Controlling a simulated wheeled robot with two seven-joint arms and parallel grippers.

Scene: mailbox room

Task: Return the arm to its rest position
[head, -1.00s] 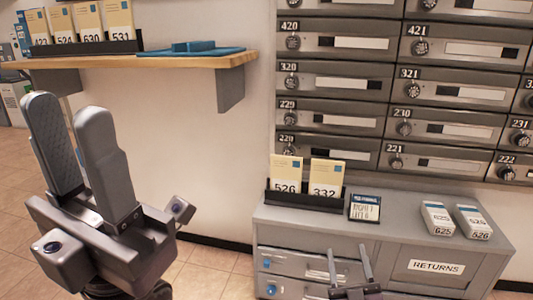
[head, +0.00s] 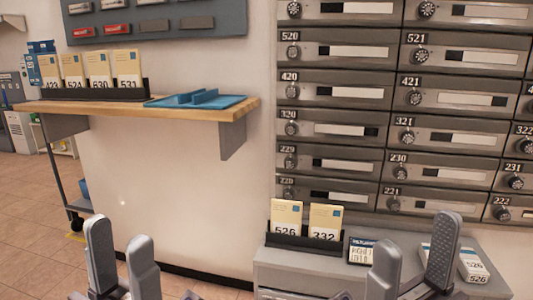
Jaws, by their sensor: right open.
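My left gripper (head: 119,240) is at the bottom left of the head view, below the wooden shelf. Its two grey fingers stand upright and apart with nothing between them. My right gripper (head: 415,245) is at the bottom right, in front of the grey cabinet. Its fingers are spread wide and empty. The lower parts of both grippers are cut off by the bottom edge.
The wooden shelf (head: 190,109) holds a card rack and a blue tray (head: 232,103). The grey cabinet (head: 290,258) carries cards 526 and 332, a small sign (head: 361,251) and parcels (head: 472,267). Mailboxes (head: 345,90) fill the right wall. Floor at left is open.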

